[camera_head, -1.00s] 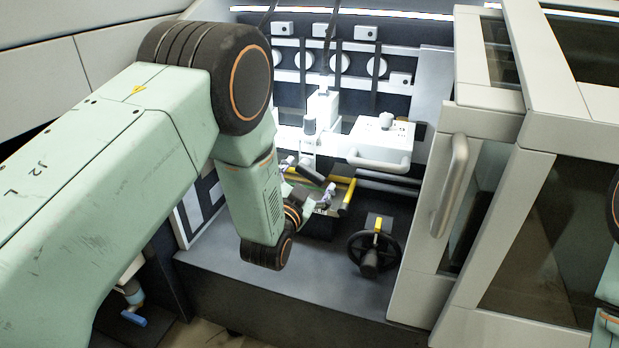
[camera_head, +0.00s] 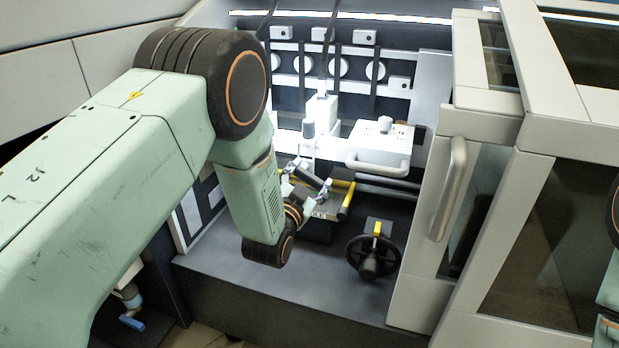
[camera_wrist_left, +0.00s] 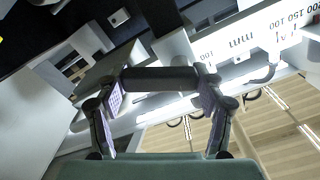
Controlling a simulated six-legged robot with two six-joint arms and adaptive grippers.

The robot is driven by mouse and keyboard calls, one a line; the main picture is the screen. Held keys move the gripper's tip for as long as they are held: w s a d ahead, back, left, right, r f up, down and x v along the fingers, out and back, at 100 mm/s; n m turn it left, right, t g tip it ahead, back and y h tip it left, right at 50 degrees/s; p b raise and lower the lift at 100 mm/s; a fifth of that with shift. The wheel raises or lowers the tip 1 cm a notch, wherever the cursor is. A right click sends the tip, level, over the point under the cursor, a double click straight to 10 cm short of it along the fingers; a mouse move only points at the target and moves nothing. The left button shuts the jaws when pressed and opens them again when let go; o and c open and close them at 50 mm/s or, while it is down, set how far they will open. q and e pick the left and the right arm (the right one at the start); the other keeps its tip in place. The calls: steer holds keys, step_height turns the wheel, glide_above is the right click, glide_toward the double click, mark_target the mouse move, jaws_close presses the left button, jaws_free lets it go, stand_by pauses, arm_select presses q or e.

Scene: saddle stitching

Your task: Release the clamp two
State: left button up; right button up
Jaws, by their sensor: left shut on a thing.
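A black clamp handle (camera_head: 308,174) lies inside the open machine bay, above a tray with yellow edges. I take it to be clamp two, though no label on it is readable. My left gripper (camera_head: 307,183) reaches into the bay from the left and is shut on this handle. In the left wrist view the dark round bar (camera_wrist_left: 160,79) spans between the two fingertips of my left gripper (camera_wrist_left: 160,95). The clamp's base is mostly hidden in both views. My right gripper is out of view.
A black handwheel (camera_head: 372,256) stands right of the gripper. A white box with a handle (camera_head: 381,147) sits behind it. The open machine door (camera_head: 452,190) bounds the right side. The dark bay floor (camera_head: 310,283) in front is clear.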

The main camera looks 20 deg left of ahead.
arm_select(q)
steer(key=shift+c, duration=0.8)
steer(key=shift+r+n+p, duration=0.15)
steer(key=shift+n+p, duration=0.65)
steer(key=o, duration=1.2)
steer(key=shift+s, duration=0.15)
steer(key=s, duration=1.1)
steer(key=shift+s+a, duration=0.15)
steer(key=shift+s, duration=0.25)
